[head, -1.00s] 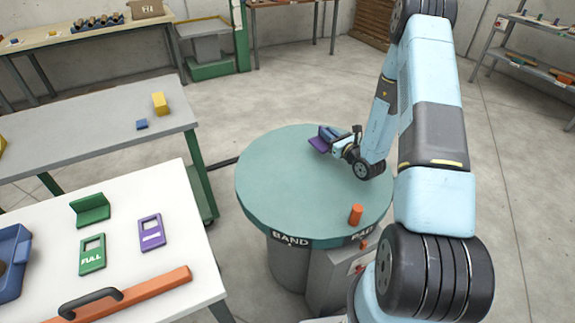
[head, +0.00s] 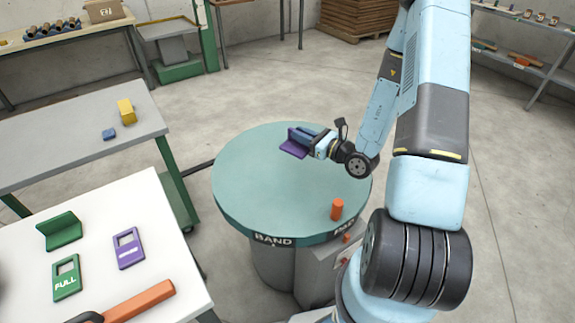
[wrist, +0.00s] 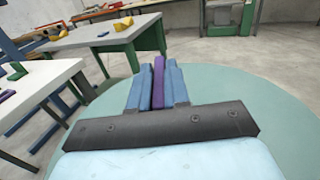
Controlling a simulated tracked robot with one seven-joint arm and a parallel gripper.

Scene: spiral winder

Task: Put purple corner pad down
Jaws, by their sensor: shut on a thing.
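The purple corner pad (head: 293,148) is an L-shaped piece over the green round turntable (head: 255,190). In the wrist view the purple pad (wrist: 158,82) shows as a narrow strip between the blue fingers of my gripper (wrist: 158,85). I cannot tell whether the pad touches the turntable top.
An orange peg (head: 337,209) stands near the turntable's front right edge. The white table (head: 110,210) at left holds a green corner piece (head: 60,231), a green FULL tag (head: 66,277) and a purple tag (head: 128,248). The turntable's middle is clear.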

